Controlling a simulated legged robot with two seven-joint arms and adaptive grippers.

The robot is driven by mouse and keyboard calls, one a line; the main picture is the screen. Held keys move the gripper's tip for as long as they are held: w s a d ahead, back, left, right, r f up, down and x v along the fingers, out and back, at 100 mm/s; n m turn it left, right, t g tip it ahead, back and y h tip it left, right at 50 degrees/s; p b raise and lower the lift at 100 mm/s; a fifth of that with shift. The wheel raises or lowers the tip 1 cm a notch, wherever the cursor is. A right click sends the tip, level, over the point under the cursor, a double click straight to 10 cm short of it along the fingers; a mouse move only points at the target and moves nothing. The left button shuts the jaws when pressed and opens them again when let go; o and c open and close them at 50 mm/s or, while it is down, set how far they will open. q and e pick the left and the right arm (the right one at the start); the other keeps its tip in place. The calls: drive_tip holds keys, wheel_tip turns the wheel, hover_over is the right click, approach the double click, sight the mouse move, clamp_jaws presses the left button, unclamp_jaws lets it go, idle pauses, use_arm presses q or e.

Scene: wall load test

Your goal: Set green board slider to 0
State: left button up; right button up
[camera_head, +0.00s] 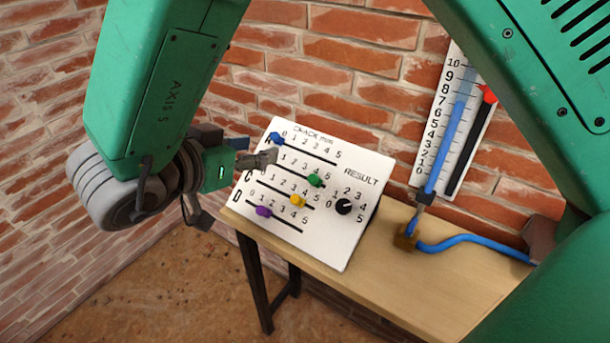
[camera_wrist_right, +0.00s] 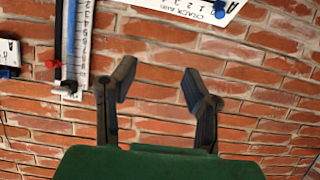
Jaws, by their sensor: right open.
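The white tilted board (camera_head: 340,235) stands on a wooden table, with several slider rows and coloured knobs. The green slider (camera_head: 316,180) sits in the second row, well right of the row's left end, near the 3 to 4 marks; its exact reading is unclear. My right gripper (camera_head: 262,150) is open and empty, in front of the board's upper left, left of the green slider and covering that row's left end. Contact with the board cannot be told. In the right wrist view my open fingers (camera_wrist_right: 158,95) face bare brick; part of the board (camera_wrist_right: 190,8) shows upside down. My left gripper is not in view.
A blue slider (camera_head: 277,138), yellow slider (camera_head: 298,201), purple slider (camera_head: 263,211) and black dial (camera_head: 343,206) are on the board. A wall gauge (camera_head: 434,140) and blue hose (camera_head: 480,241) stand to the right. The wooden table (camera_head: 440,290) has bare surface in front.

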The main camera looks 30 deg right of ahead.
drive_tip(key=b, duration=0.9)
approach(311, 179)
drive_tip(key=v, duration=0.4)
drive_tip(key=x, duration=1.3)
drive_tip(key=shift+d+f, duration=0.15)
drive_tip(key=shift+d, duration=0.05)
